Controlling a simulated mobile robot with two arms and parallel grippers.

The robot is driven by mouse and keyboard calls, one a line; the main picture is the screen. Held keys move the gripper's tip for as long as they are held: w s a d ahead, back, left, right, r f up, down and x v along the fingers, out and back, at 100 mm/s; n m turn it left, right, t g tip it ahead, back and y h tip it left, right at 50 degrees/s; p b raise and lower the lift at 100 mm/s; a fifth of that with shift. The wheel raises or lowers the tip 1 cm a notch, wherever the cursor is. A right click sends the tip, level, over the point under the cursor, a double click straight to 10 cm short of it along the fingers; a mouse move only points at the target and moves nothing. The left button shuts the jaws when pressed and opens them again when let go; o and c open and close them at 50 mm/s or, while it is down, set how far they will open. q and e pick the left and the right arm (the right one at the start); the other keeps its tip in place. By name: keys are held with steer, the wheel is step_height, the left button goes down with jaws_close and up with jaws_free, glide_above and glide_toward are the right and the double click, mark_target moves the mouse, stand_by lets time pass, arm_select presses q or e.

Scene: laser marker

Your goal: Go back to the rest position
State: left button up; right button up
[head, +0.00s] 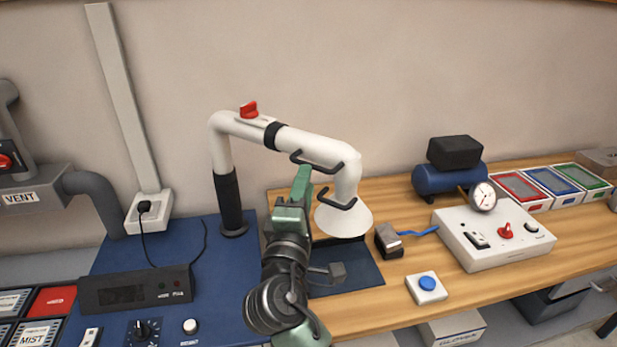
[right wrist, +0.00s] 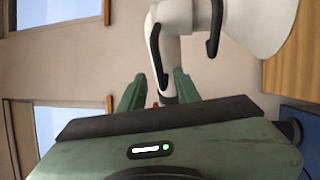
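My right arm rises from the bottom middle of the head view. Its green gripper (head: 300,186) points up and away, just left of the white fume arm's hood (head: 345,215) and its black handles. In the right wrist view the two green fingers of this gripper (right wrist: 158,84) stand apart. The white fume arm (right wrist: 178,55) and a black handle (right wrist: 155,52) show beyond and between them. I see nothing gripped, though the head view does not show clearly whether a finger touches a handle. My left gripper is in neither view.
A blue mat with a black control box (head: 135,291) lies left. The wooden bench (head: 385,290) holds a brush (head: 390,240), blue button box (head: 427,288), switch panel (head: 495,236), blue compressor (head: 449,180) and coloured trays (head: 522,188). A grey vent pipe (head: 92,190) stands far left.

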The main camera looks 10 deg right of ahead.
steer(key=shift+v, duration=1.05)
